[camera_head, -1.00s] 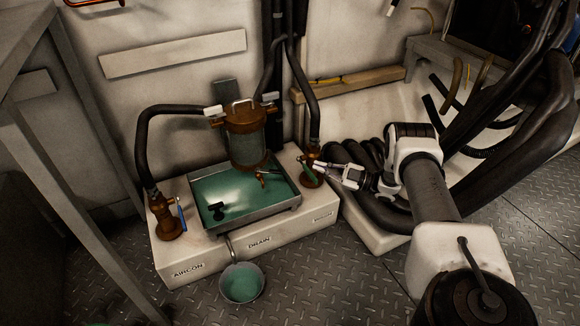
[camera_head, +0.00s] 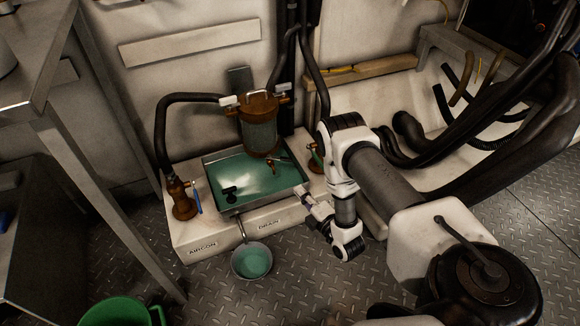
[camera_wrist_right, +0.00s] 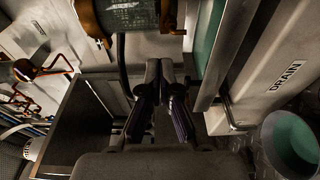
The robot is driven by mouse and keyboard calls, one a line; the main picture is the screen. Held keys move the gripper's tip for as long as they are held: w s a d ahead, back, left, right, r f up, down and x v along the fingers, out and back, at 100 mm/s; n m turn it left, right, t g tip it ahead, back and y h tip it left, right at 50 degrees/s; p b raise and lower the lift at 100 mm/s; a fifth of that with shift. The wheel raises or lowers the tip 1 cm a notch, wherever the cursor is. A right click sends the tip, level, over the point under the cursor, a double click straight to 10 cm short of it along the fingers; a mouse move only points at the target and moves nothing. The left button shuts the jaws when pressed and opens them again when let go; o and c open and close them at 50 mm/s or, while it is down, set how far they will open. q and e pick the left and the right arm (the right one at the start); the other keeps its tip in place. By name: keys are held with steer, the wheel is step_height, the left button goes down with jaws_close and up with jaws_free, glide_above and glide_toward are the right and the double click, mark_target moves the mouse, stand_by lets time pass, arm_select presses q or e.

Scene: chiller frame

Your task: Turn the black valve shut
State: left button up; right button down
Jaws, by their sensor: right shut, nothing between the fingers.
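The small black valve (camera_head: 230,192) shows in the head view at the front left of the metal tray (camera_head: 250,203), against the green liquid. Which way its handle is set is too small to tell. My right gripper (camera_head: 304,192) is at the tray's front right corner, to the right of the valve and apart from it. In the wrist view its dark fingers (camera_wrist_right: 159,78) are shut with nothing held. The valve cannot be made out in the wrist view. My left gripper is in neither view.
A brown filter housing (camera_head: 259,124) stands at the tray's back. A brown valve with a blue handle (camera_head: 184,199) stands left; another with a green handle (camera_head: 316,158) is right, partly hidden by my arm.

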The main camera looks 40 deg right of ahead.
steer(key=w+d+b, duration=0.3)
steer(key=w+b, duration=0.1)
steer(key=w, duration=0.6)
steer(key=shift+d, duration=0.2)
